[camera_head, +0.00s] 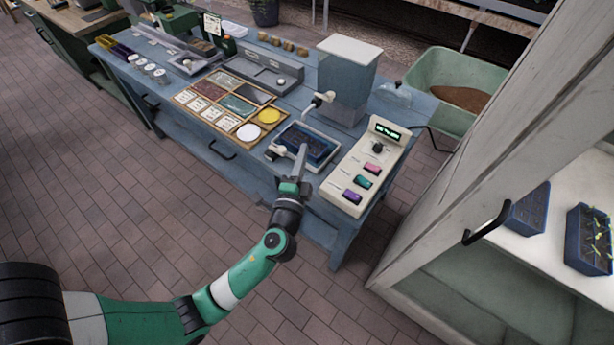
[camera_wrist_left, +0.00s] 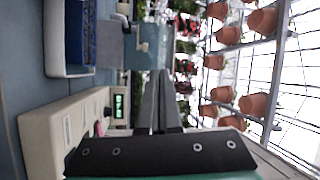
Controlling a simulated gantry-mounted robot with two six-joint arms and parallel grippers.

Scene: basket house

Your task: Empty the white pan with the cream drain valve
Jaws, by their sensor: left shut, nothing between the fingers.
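A white pan (camera_head: 332,160) lies on the blue bench, with a dark blue tray (camera_head: 313,143) sitting in it. A small pale fitting (camera_head: 277,150) shows at the pan's left side; I cannot tell for sure that it is the drain valve. The pan's white rim (camera_wrist_left: 50,40) and the blue tray (camera_wrist_left: 78,35) also show in the left wrist view. My left gripper (camera_head: 302,150) is shut and empty, its fingers over the near part of the pan in the head view; contact cannot be told. The left wrist view shows its fingers (camera_wrist_left: 160,90). Water in the pan cannot be made out.
A grey tank (camera_head: 347,85) with a pale tap (camera_head: 319,101) stands behind the pan. A cream control box (camera_head: 350,180) with a green display and coloured switches is at its right. A wooden board (camera_head: 190,99) of samples lies left. A pale cabinet (camera_head: 470,190) stands at the right.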

